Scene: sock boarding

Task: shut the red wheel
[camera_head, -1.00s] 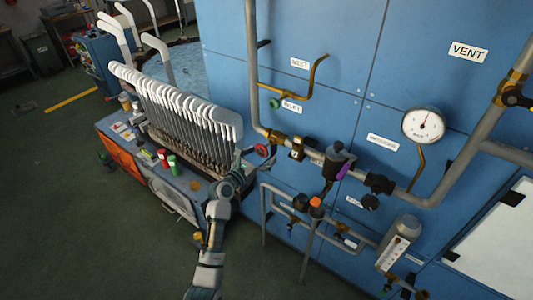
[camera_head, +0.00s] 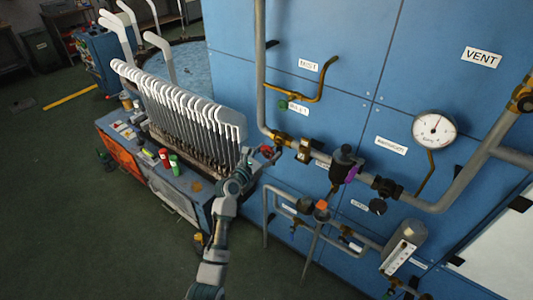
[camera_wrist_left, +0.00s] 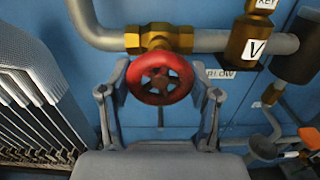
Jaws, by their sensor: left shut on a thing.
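The red wheel (camera_head: 266,150) is a small round handwheel on a brass valve in the grey pipe on the blue wall. In the left wrist view the red wheel (camera_wrist_left: 160,78) is seen face-on, below its brass valve body (camera_wrist_left: 160,38). My left gripper (camera_head: 264,155) is at the wheel in the head view, partly covering it. In the left wrist view my left gripper (camera_wrist_left: 160,90) has one finger on each side of the wheel and is shut on its rim. My right gripper is not in view.
A rack of white sock boards (camera_head: 185,105) stands close to the left of my arm. The pressure gauge (camera_head: 434,130), a black valve with a purple part (camera_head: 346,168) and lower pipes (camera_head: 290,208) are to the right. The green floor at the lower left is clear.

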